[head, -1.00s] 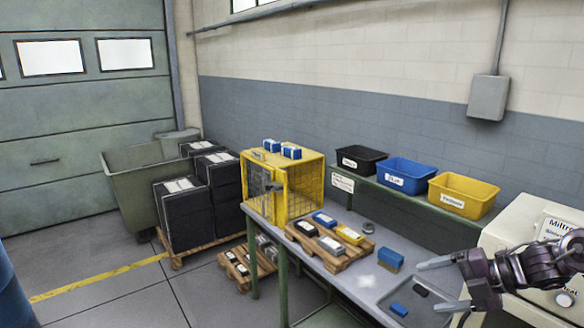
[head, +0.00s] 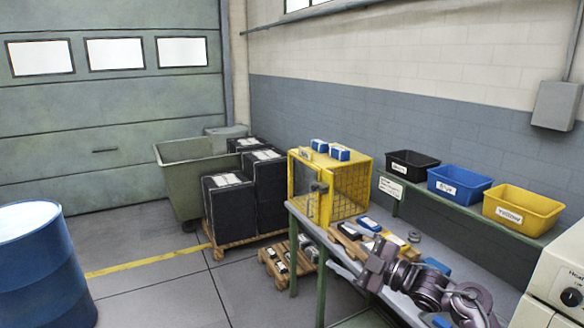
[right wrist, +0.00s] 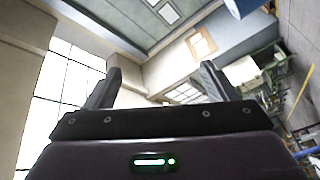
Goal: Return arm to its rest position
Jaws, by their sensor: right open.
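My right gripper (head: 366,262) is in front of the workbench (head: 312,232) in the head view, with my arm reaching in from the lower right. It hides part of the bench top and some of the items there. In the right wrist view its two fingers (right wrist: 160,78) stand wide apart with nothing between them. That view looks toward the walls and upper part of the room. My left arm and gripper are not in view.
A yellow cage (head: 345,190) stands on the bench. Black (head: 412,168), blue (head: 457,186) and yellow (head: 522,212) bins sit on the shelf behind. A blue drum (head: 38,265) stands at left. Stacked black boxes (head: 228,210) stand on a floor pallet.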

